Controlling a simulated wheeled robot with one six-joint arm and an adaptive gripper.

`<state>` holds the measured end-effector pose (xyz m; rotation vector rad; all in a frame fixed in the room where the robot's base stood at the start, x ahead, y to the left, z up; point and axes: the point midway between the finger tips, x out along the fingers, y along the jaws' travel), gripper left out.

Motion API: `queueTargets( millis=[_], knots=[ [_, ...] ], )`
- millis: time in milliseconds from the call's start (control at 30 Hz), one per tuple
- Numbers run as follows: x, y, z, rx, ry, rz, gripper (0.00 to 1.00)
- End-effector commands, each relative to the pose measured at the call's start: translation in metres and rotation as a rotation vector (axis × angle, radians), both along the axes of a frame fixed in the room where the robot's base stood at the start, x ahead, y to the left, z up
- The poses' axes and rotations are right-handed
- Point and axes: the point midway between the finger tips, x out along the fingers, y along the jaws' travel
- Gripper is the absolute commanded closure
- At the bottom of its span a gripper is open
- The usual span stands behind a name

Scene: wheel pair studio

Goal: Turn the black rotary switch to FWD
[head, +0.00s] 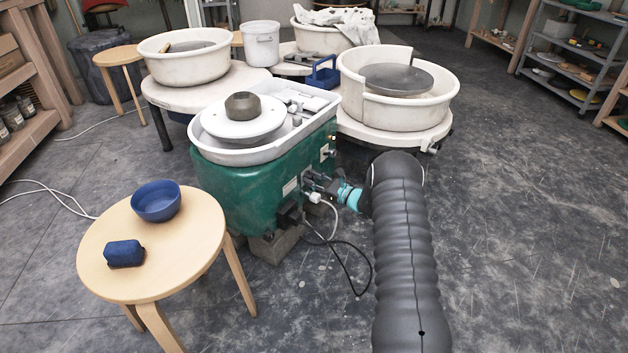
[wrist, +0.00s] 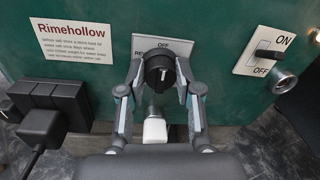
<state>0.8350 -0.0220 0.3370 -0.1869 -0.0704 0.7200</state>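The black rotary switch (wrist: 160,73) sits on a pale label plate (wrist: 146,44) on the green wheel housing in the wrist view. In the head view my gripper (head: 325,188) is at the housing's right side, and the knob is hard to make out.
An ON/OFF switch (wrist: 268,54) and a round metal fitting (wrist: 284,82) are to the right of the knob. A white plug (wrist: 155,130) is below it, and black plugs (wrist: 42,128) are at left. A stool (head: 185,245) with a blue bowl (head: 156,201) stands left of the wheel.

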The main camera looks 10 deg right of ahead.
Motion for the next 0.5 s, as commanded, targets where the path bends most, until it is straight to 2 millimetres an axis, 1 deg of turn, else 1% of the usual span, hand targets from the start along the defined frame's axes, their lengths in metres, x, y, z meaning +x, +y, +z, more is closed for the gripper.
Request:
queueTargets(
  millis=[33, 67, 300, 500],
  knots=[
    [0.0000, 0.0002, 0.0001, 0.000, 0.000, 0.000, 0.96],
    [0.0000, 0.0002, 0.0001, 0.000, 0.000, 0.000, 1.00],
    [0.0000, 0.0001, -0.0001, 0.010, 0.010, 0.000, 1.00],
    [0.0002, -0.0001, -0.0005, 0.063, 0.062, 0.000, 1.00]
  ],
)
